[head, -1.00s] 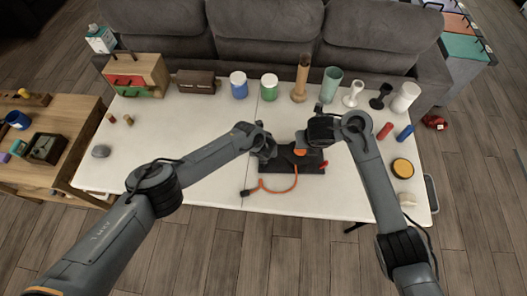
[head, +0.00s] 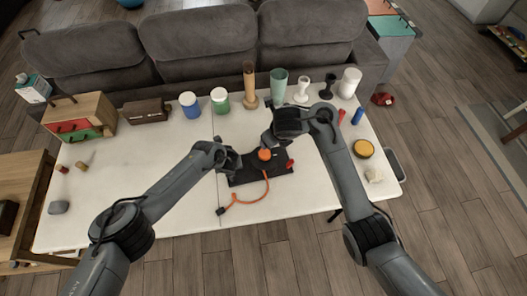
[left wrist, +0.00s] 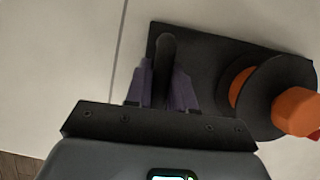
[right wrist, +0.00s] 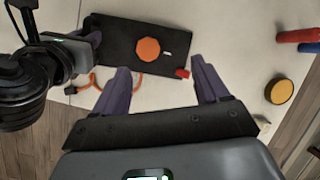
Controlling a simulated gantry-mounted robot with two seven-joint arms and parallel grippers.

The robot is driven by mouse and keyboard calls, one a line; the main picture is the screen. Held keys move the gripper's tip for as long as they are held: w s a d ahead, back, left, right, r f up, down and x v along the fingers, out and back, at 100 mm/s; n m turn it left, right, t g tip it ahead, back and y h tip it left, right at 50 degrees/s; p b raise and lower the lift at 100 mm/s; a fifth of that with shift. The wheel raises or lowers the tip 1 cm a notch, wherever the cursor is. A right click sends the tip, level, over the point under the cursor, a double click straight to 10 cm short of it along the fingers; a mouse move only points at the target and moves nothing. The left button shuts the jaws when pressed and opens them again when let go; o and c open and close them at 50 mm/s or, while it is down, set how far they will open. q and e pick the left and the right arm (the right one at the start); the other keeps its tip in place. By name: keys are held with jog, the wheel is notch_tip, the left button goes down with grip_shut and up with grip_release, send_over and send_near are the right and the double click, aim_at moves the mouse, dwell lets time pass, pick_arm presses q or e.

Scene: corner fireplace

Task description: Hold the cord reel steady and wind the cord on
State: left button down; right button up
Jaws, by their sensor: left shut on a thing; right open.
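The cord reel stands on a black base (head: 262,176) near the table's front middle, with an orange knob (head: 264,155) on top. In the left wrist view its dark flange (left wrist: 262,95) and orange core show. An orange cord (head: 250,202) runs from it in a loop toward the front edge, ending in a dark plug (head: 221,211). My left gripper (left wrist: 163,78) is shut on a black upright post (left wrist: 164,55) at the base's left end. My right gripper (right wrist: 160,68) is open and empty, above the reel; the knob (right wrist: 148,50) lies beyond its fingertips.
A red piece (head: 290,163) is at the base's right end. Jars, cups and a wooden vase (head: 249,85) line the back edge. A yellow-topped disc (head: 363,148) lies right. A wooden box (head: 80,116) stands back left.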

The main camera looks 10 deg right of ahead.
aim_at(264, 152)
jog(key=shift+m+y, duration=0.5)
jog(key=x, duration=0.4)
jog(key=s+x, duration=0.1)
jog(key=x, duration=0.3)
jog(key=s+f+x, duration=0.1)
jog(key=x, duration=0.4)
jog(key=shift+s+a, duration=0.15)
jog(key=shift+a, duration=0.05)
jog(key=shift+c, duration=0.3)
jog(key=c, duration=1)
